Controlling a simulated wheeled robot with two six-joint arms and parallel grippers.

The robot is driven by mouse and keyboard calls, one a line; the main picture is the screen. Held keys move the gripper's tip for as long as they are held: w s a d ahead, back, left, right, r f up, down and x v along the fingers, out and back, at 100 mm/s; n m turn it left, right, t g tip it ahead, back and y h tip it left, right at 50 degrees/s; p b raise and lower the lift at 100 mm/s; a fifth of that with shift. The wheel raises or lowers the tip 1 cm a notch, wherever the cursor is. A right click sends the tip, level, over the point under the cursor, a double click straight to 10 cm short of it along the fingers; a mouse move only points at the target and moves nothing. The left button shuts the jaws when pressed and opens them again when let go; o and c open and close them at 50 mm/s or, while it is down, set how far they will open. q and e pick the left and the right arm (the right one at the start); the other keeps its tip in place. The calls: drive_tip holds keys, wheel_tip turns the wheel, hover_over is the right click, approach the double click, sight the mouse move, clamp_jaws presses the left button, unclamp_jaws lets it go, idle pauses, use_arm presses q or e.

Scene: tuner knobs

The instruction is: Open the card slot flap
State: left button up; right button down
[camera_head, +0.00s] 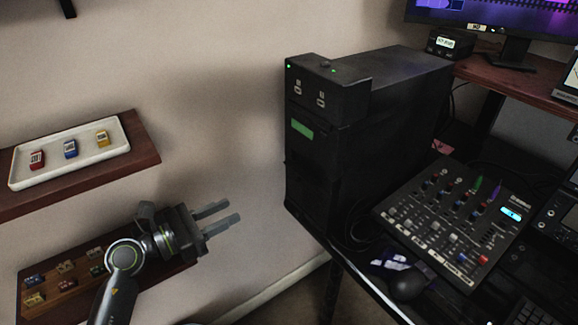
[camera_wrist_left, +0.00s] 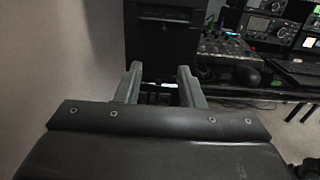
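A tall black tower case (camera_head: 390,110) stands at the right of centre in the head view. A small black unit (camera_head: 325,88) with two light sockets and green lights sits on its top front. A green label (camera_head: 302,129) is on the upper front of the case. I cannot clearly make out the card slot flap on the dark front. My left gripper (camera_head: 234,210) is open and empty, to the left of the case and apart from it, fingers pointing right. In the left wrist view its two fingers (camera_wrist_left: 160,72) are spread, with the dark case (camera_wrist_left: 165,40) beyond. My right gripper is not in view.
A lower shelf (camera_head: 65,304) holds several small cards behind my left arm. A mixer (camera_head: 415,205) and mouse (camera_head: 406,287) are on the desk at right.

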sight(300, 177)
use_arm(q)
drive_tip(key=p+x, duration=0.1)
drive_tip(key=x, duration=1.5)
drive_tip(key=shift+d+p, duration=0.35)
drive_tip(key=shift+d, duration=0.15)
drive_tip(key=shift+r, duration=0.1)
drive_tip(key=shift+s, duration=0.1)
clamp_jaws()
